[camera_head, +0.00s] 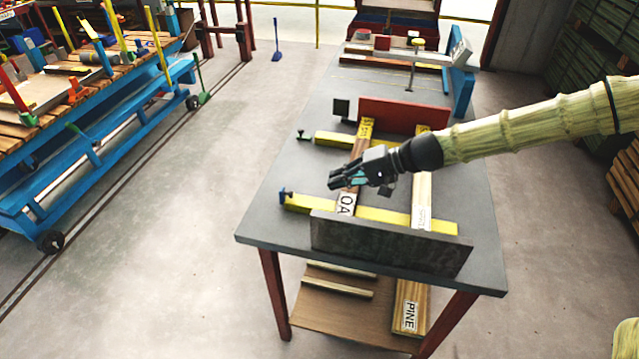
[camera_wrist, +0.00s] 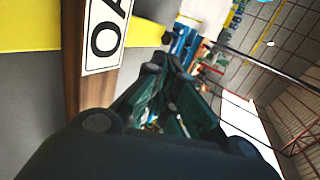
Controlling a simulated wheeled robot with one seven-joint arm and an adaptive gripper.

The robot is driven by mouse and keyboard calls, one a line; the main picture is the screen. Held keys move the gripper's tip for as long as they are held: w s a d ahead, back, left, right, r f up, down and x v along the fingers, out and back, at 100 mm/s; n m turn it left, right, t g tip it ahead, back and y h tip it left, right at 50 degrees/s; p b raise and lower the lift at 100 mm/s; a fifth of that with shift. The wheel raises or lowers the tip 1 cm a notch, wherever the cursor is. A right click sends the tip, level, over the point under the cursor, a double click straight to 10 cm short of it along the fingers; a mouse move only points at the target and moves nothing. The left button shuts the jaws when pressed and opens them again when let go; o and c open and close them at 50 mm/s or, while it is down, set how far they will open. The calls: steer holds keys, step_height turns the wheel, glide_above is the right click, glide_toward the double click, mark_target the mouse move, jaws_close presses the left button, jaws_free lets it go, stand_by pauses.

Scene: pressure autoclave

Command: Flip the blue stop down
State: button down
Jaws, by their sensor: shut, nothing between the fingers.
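A dark grey plate (camera_head: 390,243) stands along the table's near edge, and a red plate (camera_head: 403,116) stands farther back. A pale board (camera_head: 421,190) lies on the right.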

steer(key=shift+p+x, duration=0.6)
steer(key=shift+x, duration=4.2)
steer(key=shift+a+r, duration=0.1)
steer(key=shift+r+p, duration=0.1)
steer(key=shift+p, duration=0.4)
steer(key=shift+a+h, duration=0.1)
steer(key=shift+h, duration=0.2)
